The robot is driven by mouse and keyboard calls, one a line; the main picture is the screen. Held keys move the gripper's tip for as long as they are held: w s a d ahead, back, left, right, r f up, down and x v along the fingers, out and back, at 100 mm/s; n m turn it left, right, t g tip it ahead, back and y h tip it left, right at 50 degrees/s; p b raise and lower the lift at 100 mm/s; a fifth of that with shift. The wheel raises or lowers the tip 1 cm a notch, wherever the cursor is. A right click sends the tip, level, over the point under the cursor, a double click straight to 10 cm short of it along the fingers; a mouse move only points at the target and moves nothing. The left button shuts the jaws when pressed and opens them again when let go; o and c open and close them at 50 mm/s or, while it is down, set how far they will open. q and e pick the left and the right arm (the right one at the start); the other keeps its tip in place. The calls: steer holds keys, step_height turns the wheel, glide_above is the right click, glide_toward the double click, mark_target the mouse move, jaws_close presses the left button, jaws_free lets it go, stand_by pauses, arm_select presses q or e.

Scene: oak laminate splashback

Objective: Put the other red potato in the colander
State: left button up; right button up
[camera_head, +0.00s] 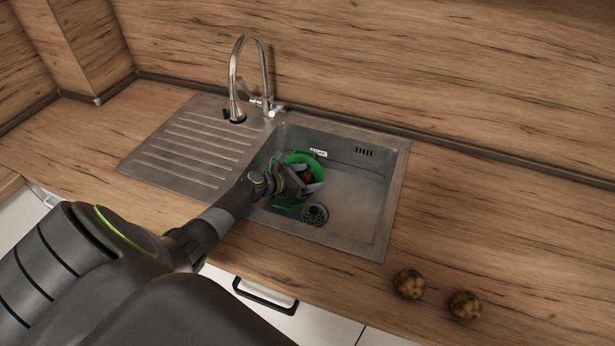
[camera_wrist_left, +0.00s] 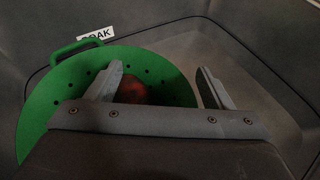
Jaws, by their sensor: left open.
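The green colander (camera_head: 297,158) stands in the sink basin and fills the left of the left wrist view (camera_wrist_left: 60,105). A red potato (camera_head: 306,177) is inside the colander; it also shows in the left wrist view (camera_wrist_left: 132,90), partly hidden by a finger. My left gripper (camera_head: 311,185) reaches down over the colander with its fingers apart. In the left wrist view the potato lies between the open fingers (camera_wrist_left: 160,78), nearer the left one; contact cannot be told. My right gripper is not in view. No second red potato shows.
Two mottled brown potatoes (camera_head: 408,283) (camera_head: 465,304) lie on the wooden counter right of the sink. A tall tap (camera_head: 264,75) stands behind the sink. The ribbed drainboard (camera_head: 190,150) is bare. A small label (camera_head: 318,153) is on the basin's back wall.

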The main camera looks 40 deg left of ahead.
arm_select(q)
steer(key=shift+s+d+f, duration=0.1)
steer(key=shift+s+f, duration=0.05)
steer(key=shift+f, duration=0.1)
steer(key=shift+r+p, duration=0.4)
steer(key=shift+p, duration=0.15)
steer(key=v, duration=1.2)
steer(key=shift+r+p, duration=0.3)
